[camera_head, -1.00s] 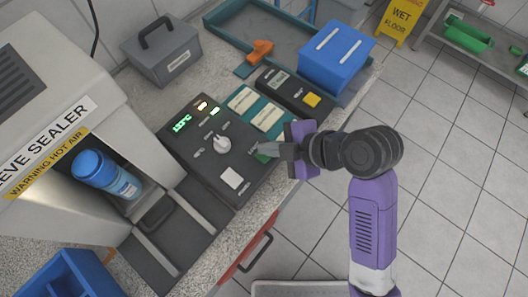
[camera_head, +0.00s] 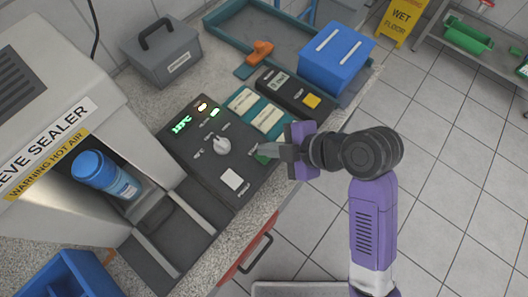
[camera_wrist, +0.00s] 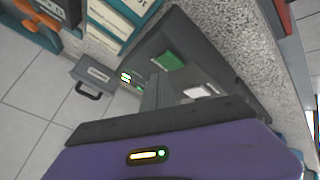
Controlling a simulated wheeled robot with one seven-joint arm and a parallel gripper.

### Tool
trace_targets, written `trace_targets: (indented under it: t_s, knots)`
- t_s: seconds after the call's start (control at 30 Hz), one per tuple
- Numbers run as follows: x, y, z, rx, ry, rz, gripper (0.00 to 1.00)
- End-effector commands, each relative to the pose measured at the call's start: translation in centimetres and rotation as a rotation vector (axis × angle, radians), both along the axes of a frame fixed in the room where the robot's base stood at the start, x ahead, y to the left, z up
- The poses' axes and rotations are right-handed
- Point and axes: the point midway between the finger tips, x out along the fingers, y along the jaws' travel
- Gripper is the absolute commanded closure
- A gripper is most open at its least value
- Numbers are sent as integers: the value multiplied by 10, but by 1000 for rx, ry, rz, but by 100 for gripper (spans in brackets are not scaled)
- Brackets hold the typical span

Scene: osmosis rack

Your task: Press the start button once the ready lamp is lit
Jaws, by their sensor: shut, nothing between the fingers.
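The dark control panel (camera_head: 203,166) lies on the counter with a lit green display (camera_head: 181,125). A white button (camera_head: 232,180) and a grey knob (camera_head: 221,146) are also there. My gripper (camera_head: 271,151) is shut and empty, its tips beside the green button; contact cannot be told.
The sleeve sealer (camera_head: 40,95) stands left, with a blue bottle (camera_head: 103,176) in its opening. A second small panel with a yellow button (camera_head: 312,101), teal-edged cards (camera_head: 268,118) and a blue box (camera_head: 336,56) lie beyond my gripper. A grey case (camera_head: 160,57) stands behind.

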Motion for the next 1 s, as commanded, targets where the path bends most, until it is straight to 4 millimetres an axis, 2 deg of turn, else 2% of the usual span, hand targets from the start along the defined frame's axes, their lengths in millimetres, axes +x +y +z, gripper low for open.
trace_targets:
  t_s: [0.67,1.0]
  knots:
    - [0,0,0,0,0,0,100]
    - [0,0,-9,0,1,-1,100]
